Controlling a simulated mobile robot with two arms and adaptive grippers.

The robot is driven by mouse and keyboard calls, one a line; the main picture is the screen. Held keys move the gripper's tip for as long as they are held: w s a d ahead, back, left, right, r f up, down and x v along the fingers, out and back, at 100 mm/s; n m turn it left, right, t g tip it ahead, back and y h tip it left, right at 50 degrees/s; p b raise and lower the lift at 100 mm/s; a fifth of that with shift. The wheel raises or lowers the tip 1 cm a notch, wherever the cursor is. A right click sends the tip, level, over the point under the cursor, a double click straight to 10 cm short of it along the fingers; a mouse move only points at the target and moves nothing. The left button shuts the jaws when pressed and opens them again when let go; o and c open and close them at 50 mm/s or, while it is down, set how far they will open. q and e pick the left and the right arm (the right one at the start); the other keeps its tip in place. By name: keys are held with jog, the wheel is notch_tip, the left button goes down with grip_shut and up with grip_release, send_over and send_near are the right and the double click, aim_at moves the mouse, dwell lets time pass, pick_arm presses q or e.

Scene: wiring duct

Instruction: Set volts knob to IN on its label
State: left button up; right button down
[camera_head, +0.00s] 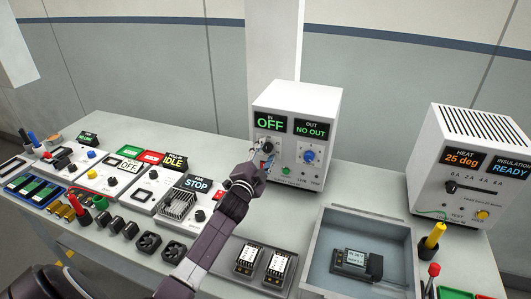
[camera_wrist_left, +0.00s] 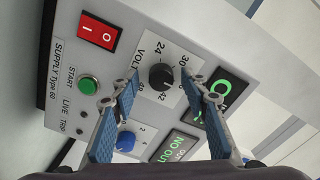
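The supply unit (camera_head: 275,101) is a white box with an IN display (camera_head: 270,122) reading OFF and an OUT display (camera_head: 311,129) reading NO OUT. Its black volts knob (camera_wrist_left: 162,77) has printed numbers around it, with 24, 30 and 42 readable. Its pointer direction is unclear. My left gripper (camera_head: 261,154) is at the front of the unit. In the left wrist view the fingers (camera_wrist_left: 160,80) are open, with the knob showing between the tips. My right gripper is not in view.
A blue knob (camera_wrist_left: 125,141), a green START button (camera_wrist_left: 88,85) and a red rocker switch (camera_wrist_left: 98,34) share the panel. A grey tray (camera_head: 327,268) holding a small device stands right of my arm. Several modules and fans crowd the left bench.

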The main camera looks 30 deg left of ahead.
pick_arm(q)
jog(key=shift+s, duration=0.1)
jog(key=v, duration=1.1)
jog(key=shift+s+d, duration=0.2)
jog(key=shift+s, duration=0.2)
